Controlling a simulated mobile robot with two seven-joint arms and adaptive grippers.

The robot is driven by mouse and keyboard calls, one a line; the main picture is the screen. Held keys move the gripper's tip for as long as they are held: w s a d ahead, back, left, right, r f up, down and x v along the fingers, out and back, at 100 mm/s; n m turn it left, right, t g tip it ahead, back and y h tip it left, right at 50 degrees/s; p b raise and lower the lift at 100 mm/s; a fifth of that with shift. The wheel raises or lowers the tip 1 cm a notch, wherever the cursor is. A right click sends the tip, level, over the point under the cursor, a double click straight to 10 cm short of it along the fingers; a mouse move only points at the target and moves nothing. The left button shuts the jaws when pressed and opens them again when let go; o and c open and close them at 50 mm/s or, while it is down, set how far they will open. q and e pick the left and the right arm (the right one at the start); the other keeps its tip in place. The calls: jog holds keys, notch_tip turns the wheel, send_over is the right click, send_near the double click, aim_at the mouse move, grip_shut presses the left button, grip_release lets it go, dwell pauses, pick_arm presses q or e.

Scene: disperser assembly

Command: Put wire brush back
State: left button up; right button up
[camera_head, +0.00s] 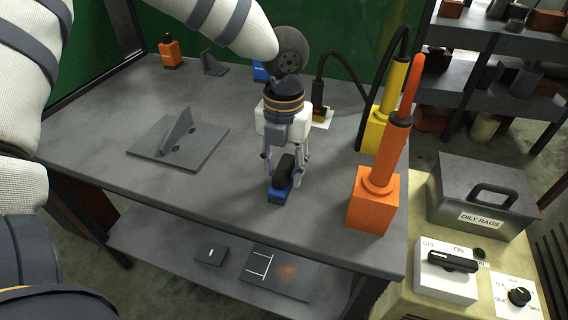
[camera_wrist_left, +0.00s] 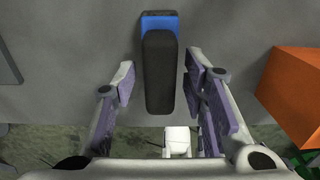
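A black, rounded block on a blue base, which looks like the wire brush (camera_head: 284,170), lies on the grey table near its front edge. My left gripper (camera_head: 285,158) points down over it, with its fingers on either side. In the left wrist view the black part (camera_wrist_left: 160,70) lies between the two fingers of the gripper (camera_wrist_left: 160,85), with a gap on each side. The gripper is open. The bristles are not visible. My right gripper is not in view.
An orange holder (camera_head: 374,200) with an upright orange tool stands right of the gripper, with a yellow one (camera_head: 378,134) behind. A grey bracketed plate (camera_head: 178,146) lies left. An orange bottle (camera_head: 170,52) and a small blue object (camera_head: 260,72) stand at the back.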

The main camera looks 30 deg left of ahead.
aim_at(284, 165)
pick_arm(q)
notch_tip(284, 165, up, 12)
jog(key=shift+r+p, duration=0.15)
jog(key=shift+p, duration=0.2)
dwell(0.5)
